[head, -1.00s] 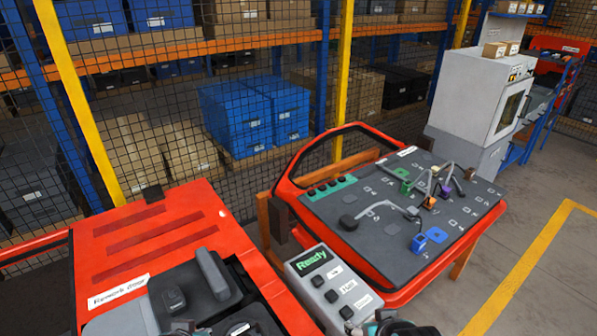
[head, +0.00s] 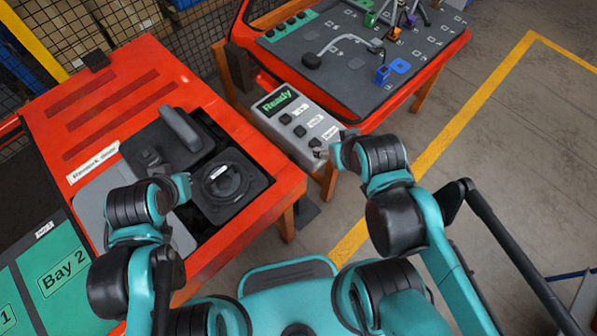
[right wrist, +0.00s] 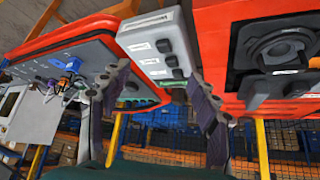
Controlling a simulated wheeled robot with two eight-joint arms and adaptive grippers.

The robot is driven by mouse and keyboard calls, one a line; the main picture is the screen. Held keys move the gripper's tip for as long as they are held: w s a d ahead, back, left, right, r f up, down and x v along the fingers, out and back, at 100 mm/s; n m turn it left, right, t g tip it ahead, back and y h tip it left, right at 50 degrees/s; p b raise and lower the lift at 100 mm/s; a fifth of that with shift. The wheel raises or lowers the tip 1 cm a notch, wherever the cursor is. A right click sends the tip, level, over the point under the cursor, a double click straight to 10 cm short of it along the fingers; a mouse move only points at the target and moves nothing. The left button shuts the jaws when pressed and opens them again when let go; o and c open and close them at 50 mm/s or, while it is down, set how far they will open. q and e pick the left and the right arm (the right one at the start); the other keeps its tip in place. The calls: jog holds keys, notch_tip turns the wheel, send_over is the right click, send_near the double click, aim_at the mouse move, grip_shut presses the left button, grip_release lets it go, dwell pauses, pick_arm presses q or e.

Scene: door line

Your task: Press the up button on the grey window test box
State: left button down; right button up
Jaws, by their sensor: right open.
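The grey window test box (head: 292,124) hangs at the front edge of the red bench, its green display reading "Ready". Three dark buttons run down its face. The button nearest the display (head: 286,118) looks like the up one; its small label is hard to read. My right gripper (head: 322,152) is beside the box's lower end, near the lowest button. In the right wrist view its two fingers (right wrist: 157,80) are spread and empty, with the box between them in the picture, upside down. My left gripper (head: 182,184) is over the left red station, beside a round black knob; its jaws are unclear.
The left red station (head: 130,75) has a raised black handle (head: 180,128) and a round knob (head: 226,182). The right red bench carries a dark board (head: 345,45) with coloured fixtures and bent rods. Open floor with a yellow line (head: 480,90) lies to the right.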

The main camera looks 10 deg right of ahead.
grip_shut()
dwell(1.2)
